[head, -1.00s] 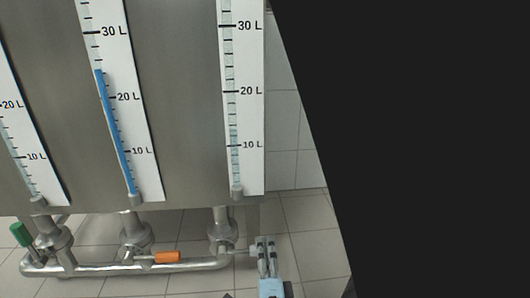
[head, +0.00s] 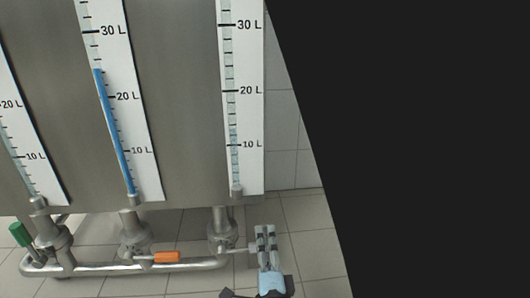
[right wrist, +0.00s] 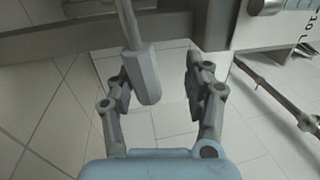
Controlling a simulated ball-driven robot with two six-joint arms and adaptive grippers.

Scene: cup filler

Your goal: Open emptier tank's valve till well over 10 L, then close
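The middle gauge (head: 146,170) has a solid blue column up to about 24 L. The right gauge (head: 253,165) has a pale tube, with a faint tint up to roughly 13 L. The left gauge (head: 48,180) is cut off and its level is unclear. The right valve (head: 222,237) has a thin rod reaching right to my right gripper (head: 266,233). In the right wrist view, a grey valve handle (right wrist: 148,78) lies between the open fingers of my right gripper (right wrist: 157,90), closer to the left finger, with a gap at the right one. My left gripper is out of view.
An orange valve handle (head: 166,257) lies level under the middle gauge. A green handle (head: 20,234) tilts up at the left valve. A shared metal pipe (head: 190,266) runs low beneath the tanks. The tiled floor (head: 310,250) is clear at the right.

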